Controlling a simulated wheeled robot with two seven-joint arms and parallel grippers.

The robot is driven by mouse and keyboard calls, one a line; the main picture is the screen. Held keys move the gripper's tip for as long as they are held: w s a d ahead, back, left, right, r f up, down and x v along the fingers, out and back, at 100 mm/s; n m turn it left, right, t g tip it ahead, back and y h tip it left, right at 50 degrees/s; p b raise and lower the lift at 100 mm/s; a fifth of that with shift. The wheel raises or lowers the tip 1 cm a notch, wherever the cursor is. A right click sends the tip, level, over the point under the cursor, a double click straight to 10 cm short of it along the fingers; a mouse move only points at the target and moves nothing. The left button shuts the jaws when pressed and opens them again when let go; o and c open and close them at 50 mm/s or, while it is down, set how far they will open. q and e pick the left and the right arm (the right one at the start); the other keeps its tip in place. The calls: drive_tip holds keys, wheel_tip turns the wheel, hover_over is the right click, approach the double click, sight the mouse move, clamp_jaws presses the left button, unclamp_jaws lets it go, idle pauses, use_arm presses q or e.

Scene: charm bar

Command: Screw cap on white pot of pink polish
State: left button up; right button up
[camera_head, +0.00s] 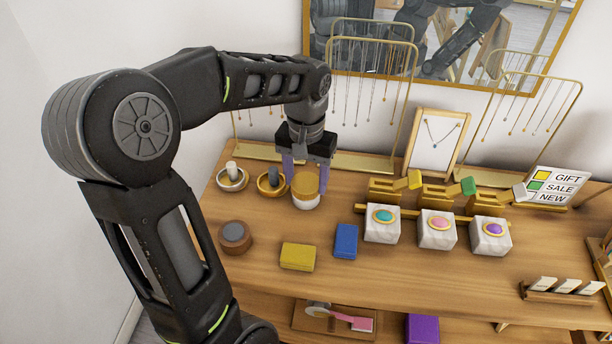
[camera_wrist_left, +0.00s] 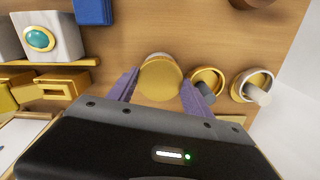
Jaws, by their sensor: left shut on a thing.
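A white pot (camera_head: 306,203) stands on the wooden table below my left gripper (camera_head: 305,172). A round gold cap (camera_head: 305,182) sits on top of the pot and covers its opening, so no pink polish shows. I cannot tell whether the cap is fully seated. My left gripper points down with its purple fingers on either side of the cap, shut on it. In the left wrist view the cap (camera_wrist_left: 160,80) shows from above between the two fingertips (camera_wrist_left: 162,88). My right gripper is not in view.
A brown round pot (camera_head: 235,237), yellow box (camera_head: 297,257) and blue box (camera_head: 346,241) lie in front. Marble blocks (camera_head: 383,229) stand right; necklace racks (camera_head: 355,160) stand behind.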

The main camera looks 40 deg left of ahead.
use_arm(q)
drive_tip(key=shift+w+r+m, duration=0.15)
drive_tip(key=shift+r+m, duration=0.05)
drive_tip(key=shift+m, duration=0.1)
drive_tip(key=m, duration=0.4)
drive_tip(key=o, duration=1.3)
drive_tip(key=shift+f, duration=0.1)
drive_tip(key=shift+n, duration=0.6)
drive_tip(key=n, duration=0.3)
